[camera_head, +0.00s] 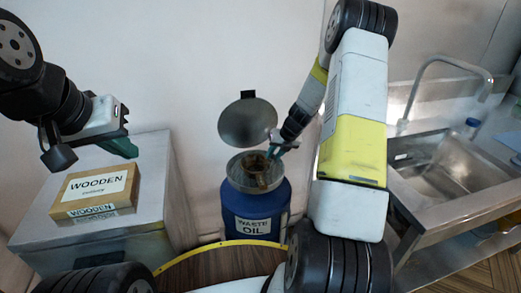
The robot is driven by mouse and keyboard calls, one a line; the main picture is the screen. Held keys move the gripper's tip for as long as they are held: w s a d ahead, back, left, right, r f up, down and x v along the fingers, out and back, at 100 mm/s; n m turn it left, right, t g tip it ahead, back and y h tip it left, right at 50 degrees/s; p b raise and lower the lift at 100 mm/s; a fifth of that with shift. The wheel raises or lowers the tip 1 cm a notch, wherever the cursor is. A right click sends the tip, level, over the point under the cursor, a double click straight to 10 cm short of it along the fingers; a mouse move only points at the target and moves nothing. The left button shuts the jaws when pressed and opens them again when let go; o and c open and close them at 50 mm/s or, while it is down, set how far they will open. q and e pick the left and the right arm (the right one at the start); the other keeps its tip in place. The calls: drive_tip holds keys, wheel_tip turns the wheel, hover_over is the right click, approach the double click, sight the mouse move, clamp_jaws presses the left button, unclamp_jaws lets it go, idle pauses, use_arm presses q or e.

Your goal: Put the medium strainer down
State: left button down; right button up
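The medium strainer (257,176), brownish and small in the camera_head view, is at the open mouth of the blue waste oil drum (241,210). Whether it rests on the drum or hangs just above it is hard to tell. My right gripper (273,152) reaches down from the upper right to the strainer's upper right side and appears shut on it; the grip itself is small and partly hidden. My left gripper (124,148) is at the left, above the metal cabinet, apart from the strainer. Its fingers are seen edge-on, so its opening does not show.
The drum's round lid (248,122) stands open behind its mouth. A box labelled WOODEN (95,190) sits on the metal cabinet (150,185) at the left. A sink (445,170) with a tap (440,62) is at the right. A wall is close behind the drum.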

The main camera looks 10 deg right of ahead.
drive_tip(key=s+a+r+n, duration=0.2)
drive_tip(key=s+r+n, duration=0.25)
drive_tip(key=r, duration=0.35)
drive_tip(key=s+a+r+n, duration=0.3)
drive_tip(key=r+n, duration=0.3)
drive_tip(key=r, duration=0.2)
drive_tip(key=s+a+r+n, duration=0.2)
drive_tip(key=s+r+n, duration=0.2)
drive_tip(key=r+n, duration=0.3)
drive_tip(key=s+a+r+n+t, duration=0.1)
drive_tip(key=s+r+n, duration=0.3)
drive_tip(key=s+n, duration=0.6)
drive_tip(key=s+a+r+n, duration=0.2)
drive_tip(key=s+r+n, duration=0.2)
drive_tip(key=s+n, duration=0.6)
drive_tip(key=shift+s+r+t+h, duration=0.35)
drive_tip(key=shift+s+t+h, duration=0.05)
drive_tip(key=shift+s, duration=0.1)
